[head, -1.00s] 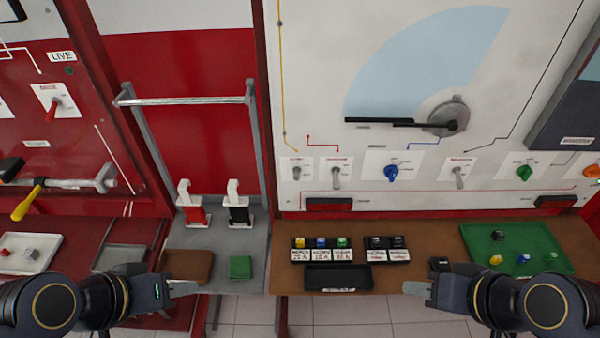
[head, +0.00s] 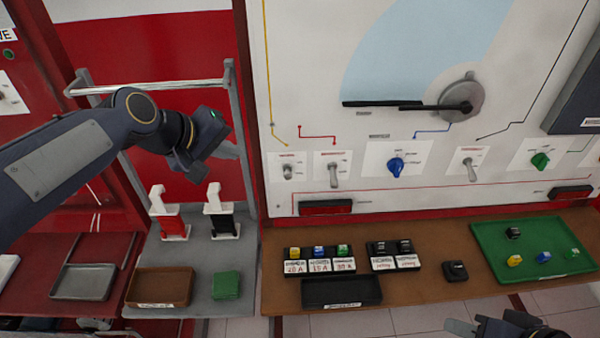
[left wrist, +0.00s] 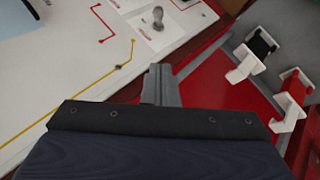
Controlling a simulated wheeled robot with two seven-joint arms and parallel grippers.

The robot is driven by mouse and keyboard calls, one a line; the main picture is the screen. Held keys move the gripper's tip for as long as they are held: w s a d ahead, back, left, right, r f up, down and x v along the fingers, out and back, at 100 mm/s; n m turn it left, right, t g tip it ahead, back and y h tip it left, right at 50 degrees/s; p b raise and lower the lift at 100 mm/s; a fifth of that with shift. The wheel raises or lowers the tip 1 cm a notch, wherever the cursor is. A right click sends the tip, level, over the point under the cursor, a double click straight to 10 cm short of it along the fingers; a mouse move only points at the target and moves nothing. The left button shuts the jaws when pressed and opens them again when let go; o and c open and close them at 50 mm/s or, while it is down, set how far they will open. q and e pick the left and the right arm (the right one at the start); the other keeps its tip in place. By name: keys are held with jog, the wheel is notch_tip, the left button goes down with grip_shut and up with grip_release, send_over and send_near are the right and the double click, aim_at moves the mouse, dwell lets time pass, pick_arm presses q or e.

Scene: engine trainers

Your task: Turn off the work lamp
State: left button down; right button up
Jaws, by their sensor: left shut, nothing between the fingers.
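No lamp is plainly in view, and the small switch labels are too blurred to read, so I cannot tell which switch is the work lamp's. The white panel carries a left toggle switch (head: 288,171), a second toggle (head: 333,174), a blue knob (head: 396,167), a third toggle (head: 470,168) and a green knob (head: 540,160). My left gripper (head: 232,150) is shut and empty, raised left of the left toggle and apart from it. In the left wrist view its fingers (left wrist: 160,84) point toward the panel, where one toggle (left wrist: 158,16) shows. My right gripper (head: 460,326) is low at the bottom right, partly cut off.
A metal rail (head: 150,87) crosses behind my left arm. Red (head: 172,227) and black (head: 222,223) blocks with white handles stand below my left gripper.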

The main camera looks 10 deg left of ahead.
pick_arm(q)
jog(key=shift+w+d, duration=0.1)
jog(key=shift+w, duration=0.25)
jog(key=p, duration=0.2)
send_near(288, 173)
jog(key=w+f, duration=0.4)
jog(key=w, duration=0.1)
jog(key=shift+d+f, duration=0.4)
jog(key=shift+f, duration=0.1)
